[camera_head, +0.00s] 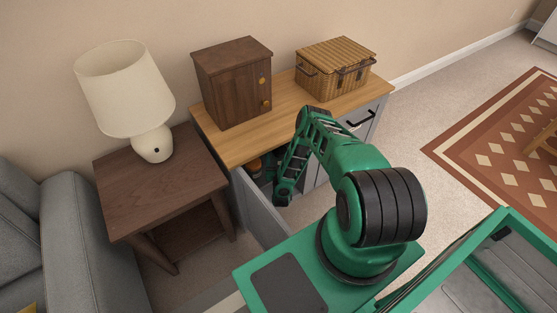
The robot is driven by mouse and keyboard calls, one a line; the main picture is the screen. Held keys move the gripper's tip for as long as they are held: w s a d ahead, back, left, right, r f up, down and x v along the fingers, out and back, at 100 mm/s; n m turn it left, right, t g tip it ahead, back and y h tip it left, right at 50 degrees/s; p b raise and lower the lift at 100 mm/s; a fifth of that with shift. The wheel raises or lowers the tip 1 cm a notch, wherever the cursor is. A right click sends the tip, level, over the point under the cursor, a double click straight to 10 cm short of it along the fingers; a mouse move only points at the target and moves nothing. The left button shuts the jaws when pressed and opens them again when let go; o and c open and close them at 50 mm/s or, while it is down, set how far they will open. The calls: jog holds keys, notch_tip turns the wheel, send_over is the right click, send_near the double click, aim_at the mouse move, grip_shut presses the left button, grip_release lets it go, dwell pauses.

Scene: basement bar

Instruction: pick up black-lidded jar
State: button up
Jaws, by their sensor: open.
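A small amber-brown object with a dark top (255,166) shows inside the open grey cabinet, just under its wooden top. It may be the black-lidded jar, but it is small and mostly hidden, so I cannot tell for sure. My arm reaches down in front of the cabinet opening. My gripper (283,192) is low at the opening, to the right of and below the amber-brown object. It is open, and I see nothing held in it. Its fingertips are hard to make out against the dark interior.
The grey cabinet has a wooden top (231,150) and an open door (262,212) on the left of the opening. A dark wooden box (228,85) and a wicker basket (330,75) stand on top. A side table (130,195) with a lamp (125,95) stands close left.

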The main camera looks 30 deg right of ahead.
jog(key=shift+x, duration=1.95)
jog(key=shift+d, duration=0.1)
jog(key=shift+c, duration=0.7)
jog(key=c, duration=1.1)
jog(key=shift+r, duration=0.1)
jog(key=shift+c, duration=0.2)
